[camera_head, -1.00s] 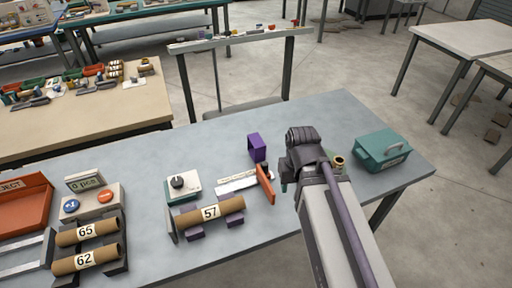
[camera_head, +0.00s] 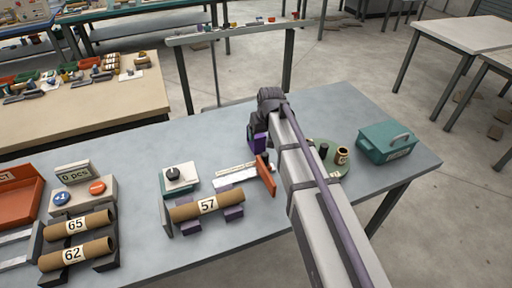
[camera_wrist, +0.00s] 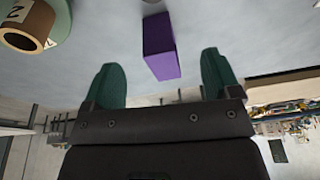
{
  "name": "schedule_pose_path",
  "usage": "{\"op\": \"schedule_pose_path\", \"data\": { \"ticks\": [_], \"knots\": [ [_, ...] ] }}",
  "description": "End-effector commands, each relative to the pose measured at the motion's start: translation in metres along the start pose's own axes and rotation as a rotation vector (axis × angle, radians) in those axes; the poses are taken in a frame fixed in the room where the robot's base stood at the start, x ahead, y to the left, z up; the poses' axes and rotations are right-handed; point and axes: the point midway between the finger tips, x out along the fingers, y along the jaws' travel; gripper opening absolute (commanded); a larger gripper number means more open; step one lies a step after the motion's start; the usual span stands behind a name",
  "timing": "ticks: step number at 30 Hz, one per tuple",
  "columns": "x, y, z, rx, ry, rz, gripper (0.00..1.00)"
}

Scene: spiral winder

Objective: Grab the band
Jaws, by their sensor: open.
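I cannot tell for certain which thing is the band. A purple block (camera_head: 257,143) stands on the grey table, partly hidden by my arm. In the wrist view the purple block (camera_wrist: 159,46) lies in line with the gap between the two green fingers of my gripper (camera_wrist: 160,65), which are apart and empty. In the head view my gripper is mostly hidden behind my wrist. A white strip (camera_head: 234,174) lies on the table left of an upright orange-red plate (camera_head: 265,174). A cardboard tube marked 57 (camera_head: 207,205) rests on purple supports nearer the front.
A green round plate (camera_head: 330,165) carries a small brown roll (camera_head: 342,155) and a dark piece. A teal box (camera_head: 386,142) stands far right. A dial unit (camera_head: 180,178), tubes 65 (camera_head: 77,224) and 62 (camera_head: 75,254), a button box (camera_head: 80,195) and an orange tray (camera_head: 20,190) are left.

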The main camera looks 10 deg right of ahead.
Motion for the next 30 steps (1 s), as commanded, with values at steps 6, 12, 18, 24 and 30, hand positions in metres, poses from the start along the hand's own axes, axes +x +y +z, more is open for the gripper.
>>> {"op": "schedule_pose_path", "data": {
  "ticks": [6,12,18,24,30],
  "knots": [
    [0.009,0.002,-0.067,-0.093,0.153,0.000,0.83],
    [0.038,0.002,-0.068,-0.092,0.150,0.001,0.83],
    [0.068,0.002,-0.073,-0.091,0.149,0.001,0.83],
    [0.078,0.003,-0.074,-0.090,0.148,0.001,0.83],
    [0.118,0.006,-0.079,-0.090,0.148,0.001,0.83]
  ]
}}
